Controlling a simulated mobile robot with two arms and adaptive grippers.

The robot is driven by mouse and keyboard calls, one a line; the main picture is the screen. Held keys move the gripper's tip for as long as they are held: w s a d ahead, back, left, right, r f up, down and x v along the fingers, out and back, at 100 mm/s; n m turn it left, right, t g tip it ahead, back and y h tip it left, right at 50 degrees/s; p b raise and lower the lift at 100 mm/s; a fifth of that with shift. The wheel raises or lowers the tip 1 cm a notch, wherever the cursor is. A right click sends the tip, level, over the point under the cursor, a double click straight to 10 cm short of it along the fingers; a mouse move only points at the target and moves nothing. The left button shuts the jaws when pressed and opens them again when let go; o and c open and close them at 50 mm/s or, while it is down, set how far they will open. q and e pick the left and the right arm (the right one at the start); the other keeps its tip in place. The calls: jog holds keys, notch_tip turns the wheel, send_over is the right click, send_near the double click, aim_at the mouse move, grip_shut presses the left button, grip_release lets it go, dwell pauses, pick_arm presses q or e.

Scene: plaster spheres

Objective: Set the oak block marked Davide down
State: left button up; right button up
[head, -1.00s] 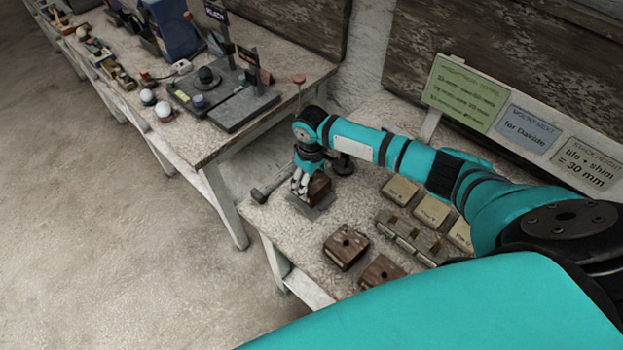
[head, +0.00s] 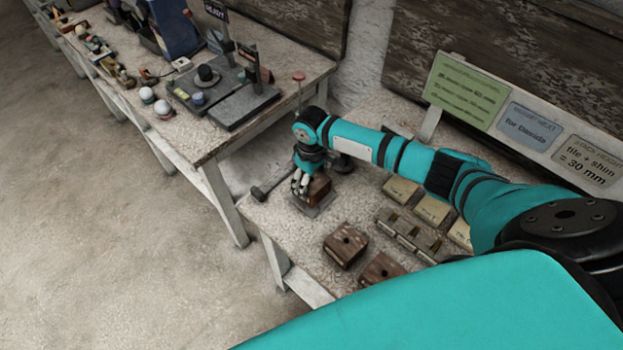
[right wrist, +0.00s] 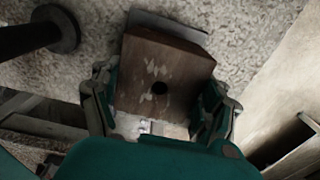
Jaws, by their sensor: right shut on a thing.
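My right gripper (head: 302,186) is shut on a brown wooden block (head: 319,188) with a hole in its top. In the right wrist view the fingers (right wrist: 157,105) flank the same block (right wrist: 150,62). No name can be read on it. A thin grey plate (head: 316,209) lies under the block and sticks out past its edge; it also shows in the right wrist view (right wrist: 168,24). I cannot tell whether block and plate touch. A card reading "for Davide" (head: 529,128) stands on the board behind. My left gripper is not in view.
Two similar brown blocks (head: 346,246) (head: 381,269) sit nearer on the speckled bench (head: 300,236). Pale labelled blocks (head: 401,191) stand to the right. Another table (head: 225,135) stands beyond a gap.

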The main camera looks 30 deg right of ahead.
jog(key=shift+f+b, duration=0.3)
jog(key=shift+f, duration=0.55)
jog(key=o, duration=1.4)
jog(key=shift+o, duration=0.2)
jog(key=shift+r, duration=0.1)
jog(key=shift+r+p, duration=1.95)
jog(key=shift+p, duration=0.25)
